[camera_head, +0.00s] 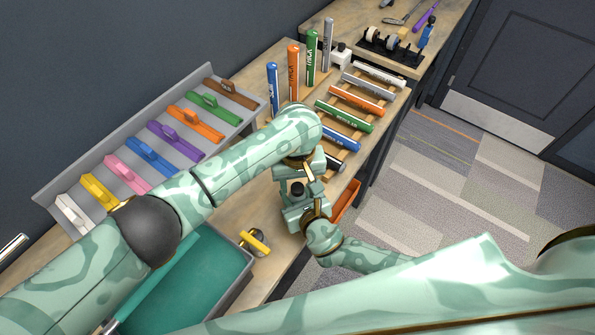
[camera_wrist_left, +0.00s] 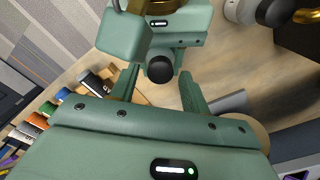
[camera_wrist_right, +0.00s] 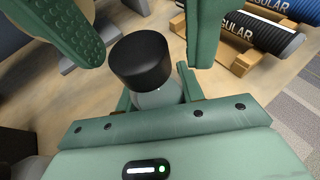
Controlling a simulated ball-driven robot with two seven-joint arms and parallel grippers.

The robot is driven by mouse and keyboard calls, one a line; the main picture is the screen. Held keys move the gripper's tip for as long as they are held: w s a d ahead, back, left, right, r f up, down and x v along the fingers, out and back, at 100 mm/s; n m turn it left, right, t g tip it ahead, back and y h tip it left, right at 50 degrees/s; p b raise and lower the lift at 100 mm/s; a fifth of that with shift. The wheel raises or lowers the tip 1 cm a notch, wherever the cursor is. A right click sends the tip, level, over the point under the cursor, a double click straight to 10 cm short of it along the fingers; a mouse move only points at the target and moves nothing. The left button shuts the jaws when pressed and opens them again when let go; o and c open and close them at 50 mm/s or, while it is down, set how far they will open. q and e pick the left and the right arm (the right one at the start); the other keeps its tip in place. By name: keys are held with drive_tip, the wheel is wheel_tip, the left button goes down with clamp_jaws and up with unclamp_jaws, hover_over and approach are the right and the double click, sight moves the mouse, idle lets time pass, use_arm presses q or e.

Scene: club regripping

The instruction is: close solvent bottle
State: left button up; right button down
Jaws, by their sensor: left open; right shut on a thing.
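The solvent bottle stands upright with its black cap (camera_wrist_right: 140,60) on top of a pale translucent body (camera_wrist_right: 158,97) in the right wrist view. The cap also shows in the head view (camera_head: 297,188) and the left wrist view (camera_wrist_left: 160,70). My right gripper (camera_wrist_right: 157,88) is shut on the bottle body, below the cap. My left gripper (camera_wrist_left: 157,74) is open above it, and its fingers show on either side of the cap in the right wrist view. They look apart from the cap. Whether the cap is fully tightened cannot be told.
A grey sectioned tray (camera_head: 55,188) with coloured-handled items lies at the left. A wooden rack of labelled grips (camera_head: 343,121) and several upright grips (camera_head: 293,75) stand beyond my grippers. The bench's right edge is close.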

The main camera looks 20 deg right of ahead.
use_arm(q)
drive_tip(key=shift+f, duration=0.4)
drive_tip(key=shift+c, duration=0.3)
clamp_jaws()
drive_tip(key=m, duration=0.3)
drive_tip(key=shift+o, duration=0.6)
unclamp_jaws()
